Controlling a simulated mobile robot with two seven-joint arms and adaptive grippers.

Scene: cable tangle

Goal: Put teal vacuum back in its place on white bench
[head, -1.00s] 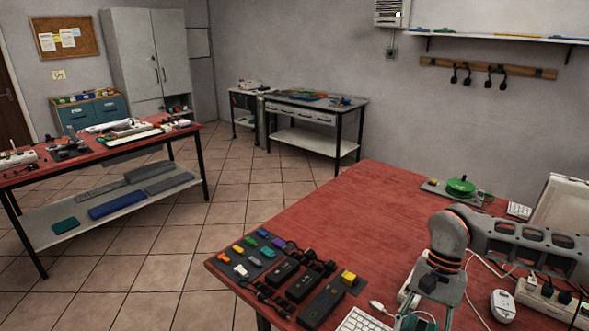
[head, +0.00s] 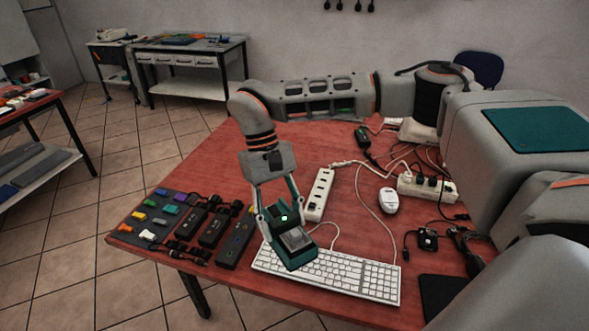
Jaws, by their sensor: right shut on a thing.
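My right gripper (head: 287,222) is shut on the teal vacuum (head: 288,255), a small handheld unit with a dark teal body, a grey clear-looking front and a small green light. It hangs over the front part of the red table, in front of the white keyboard's left end. I cannot tell whether it touches the keyboard. My left gripper is not in view. No plainly white bench shows; a dark-legged bench (head: 190,45) with a pale lower shelf stands at the far wall.
The red table (head: 200,170) holds a white keyboard (head: 340,275), power strips (head: 318,195), a white mouse (head: 389,201), loose cables and a dark mat with coloured pieces (head: 165,215). Another red table (head: 25,108) stands at far left. Tiled floor (head: 130,130) lies open between.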

